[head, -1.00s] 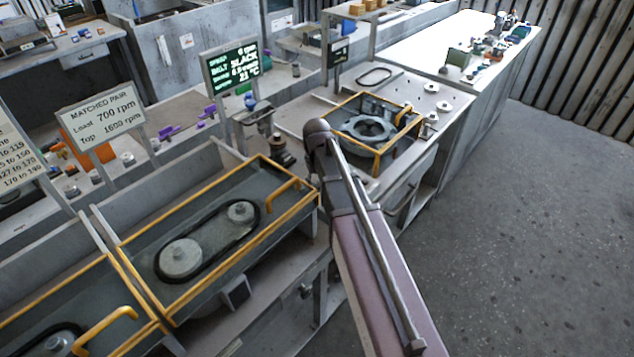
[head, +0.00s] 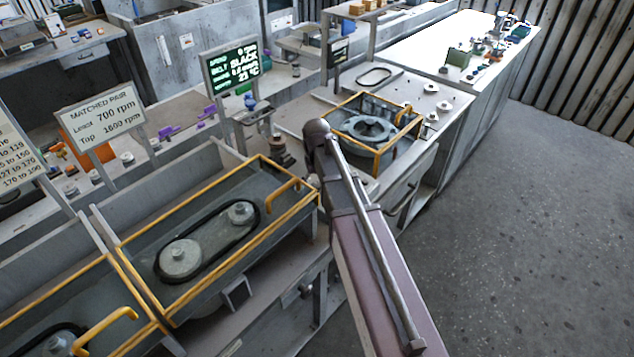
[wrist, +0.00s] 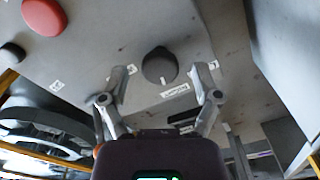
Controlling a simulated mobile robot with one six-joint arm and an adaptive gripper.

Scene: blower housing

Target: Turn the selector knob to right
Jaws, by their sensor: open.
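The selector knob, a dark round knob (wrist: 160,66), is on a grey panel in the wrist view, with a small white label (wrist: 175,91) below it. A light pointer mark shows on the knob's lower part. My gripper (wrist: 161,80) is open, with one finger on each side of the knob and a gap on both sides. I cannot tell how far the fingertips are from the panel. In the head view my arm hides the gripper and the knob.
A red button (wrist: 44,16) and a smaller black button (wrist: 11,53) are on the same panel at upper left. A yellow-framed guard with a round housing (head: 372,128) stands beyond my arm. A belt tray (head: 205,245) lies to the left. The floor at right is clear.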

